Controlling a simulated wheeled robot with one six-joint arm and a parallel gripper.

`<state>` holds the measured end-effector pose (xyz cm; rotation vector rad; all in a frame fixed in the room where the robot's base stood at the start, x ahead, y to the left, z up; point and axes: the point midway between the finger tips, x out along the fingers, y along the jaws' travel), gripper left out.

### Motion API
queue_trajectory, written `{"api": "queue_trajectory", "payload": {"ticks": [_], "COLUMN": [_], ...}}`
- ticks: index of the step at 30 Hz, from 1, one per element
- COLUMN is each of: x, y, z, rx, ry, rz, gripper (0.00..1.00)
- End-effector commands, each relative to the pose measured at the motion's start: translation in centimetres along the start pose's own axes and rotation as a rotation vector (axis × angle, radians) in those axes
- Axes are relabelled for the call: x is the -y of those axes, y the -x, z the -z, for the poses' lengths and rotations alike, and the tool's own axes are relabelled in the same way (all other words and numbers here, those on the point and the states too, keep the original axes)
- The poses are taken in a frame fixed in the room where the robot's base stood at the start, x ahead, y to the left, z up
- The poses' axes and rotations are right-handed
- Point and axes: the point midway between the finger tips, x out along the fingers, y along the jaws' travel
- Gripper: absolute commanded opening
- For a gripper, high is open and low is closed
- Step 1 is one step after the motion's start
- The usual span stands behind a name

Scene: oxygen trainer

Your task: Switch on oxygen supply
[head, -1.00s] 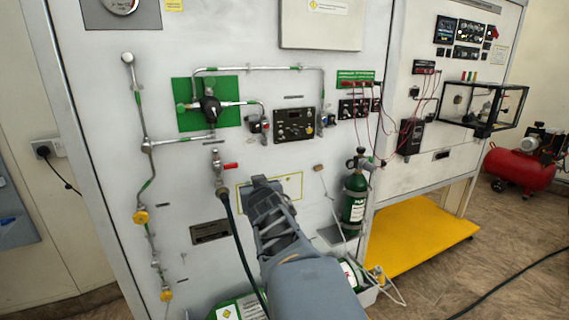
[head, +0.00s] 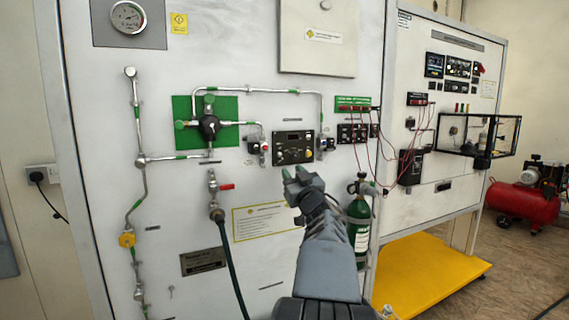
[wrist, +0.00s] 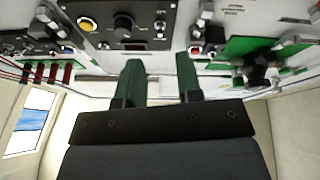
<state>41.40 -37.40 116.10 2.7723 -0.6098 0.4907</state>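My gripper (head: 298,178) is in front of the white panel wall, just below the black control box (head: 293,147), which has a knob and small buttons. In the wrist view its two green-tipped fingers (wrist: 160,68) are apart with nothing between them. There the control box (wrist: 120,25) with its round knob lies beyond the fingertips, and no contact shows. To the left, a black regulator (head: 209,127) sits on a green plate (head: 183,107). A valve with a red handle (head: 227,187) is below it. A green cylinder (head: 358,232) stands right of my gripper.
A round gauge (head: 127,16) is at the upper left. Red cables (head: 385,140) hang at the right panel. A clear-sided box (head: 480,133) juts out there, above a yellow platform (head: 430,265). A red compressor (head: 522,205) stands at far right.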

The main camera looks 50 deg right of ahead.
Motion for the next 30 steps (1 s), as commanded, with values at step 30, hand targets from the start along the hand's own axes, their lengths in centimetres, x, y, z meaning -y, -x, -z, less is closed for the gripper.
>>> {"api": "queue_trajectory", "payload": {"ticks": [30], "x": [0.0], "y": [-6.2], "z": [0.0], "rx": [0.001], "ry": [0.000], "rz": [-0.001], "gripper": [0.19]}}
